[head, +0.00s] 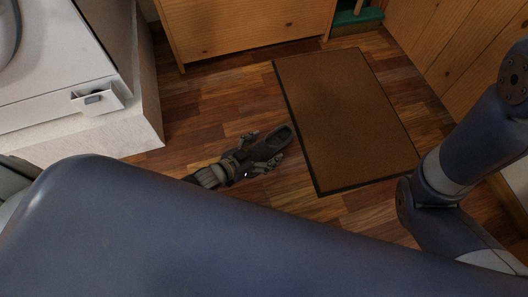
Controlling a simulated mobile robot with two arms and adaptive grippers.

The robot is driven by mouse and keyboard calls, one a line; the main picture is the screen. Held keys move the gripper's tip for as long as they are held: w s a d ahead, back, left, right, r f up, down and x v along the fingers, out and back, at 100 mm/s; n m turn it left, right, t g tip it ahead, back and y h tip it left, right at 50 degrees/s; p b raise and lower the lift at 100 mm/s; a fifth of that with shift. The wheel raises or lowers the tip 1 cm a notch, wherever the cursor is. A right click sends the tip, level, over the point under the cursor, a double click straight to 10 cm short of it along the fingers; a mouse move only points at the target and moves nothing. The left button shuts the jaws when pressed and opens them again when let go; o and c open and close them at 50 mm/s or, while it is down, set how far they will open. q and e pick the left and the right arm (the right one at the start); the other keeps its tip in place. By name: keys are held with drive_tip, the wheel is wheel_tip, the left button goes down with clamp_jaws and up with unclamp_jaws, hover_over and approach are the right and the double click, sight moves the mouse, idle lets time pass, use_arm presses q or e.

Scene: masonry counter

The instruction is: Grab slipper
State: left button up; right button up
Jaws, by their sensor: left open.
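A dark slipper (277,139) lies on the wooden floor, just left of the brown mat. My left gripper (263,151) is low over the floor with its fingers spread open, one on each side of the slipper's near end. Part of the slipper is hidden by the gripper, and I cannot tell whether the fingers touch it. My right arm shows at the right edge, but its gripper is out of view.
A brown doormat (345,115) with a dark border lies right of the slipper. A white appliance (58,55) stands on a pale plinth (105,130) at the left. A wooden cabinet (245,25) stands behind. A green object (357,17) is at the back right.

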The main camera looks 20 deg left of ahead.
use_arm(q)
drive_tip(key=c, duration=1.2)
drive_tip(key=shift+r, duration=0.2)
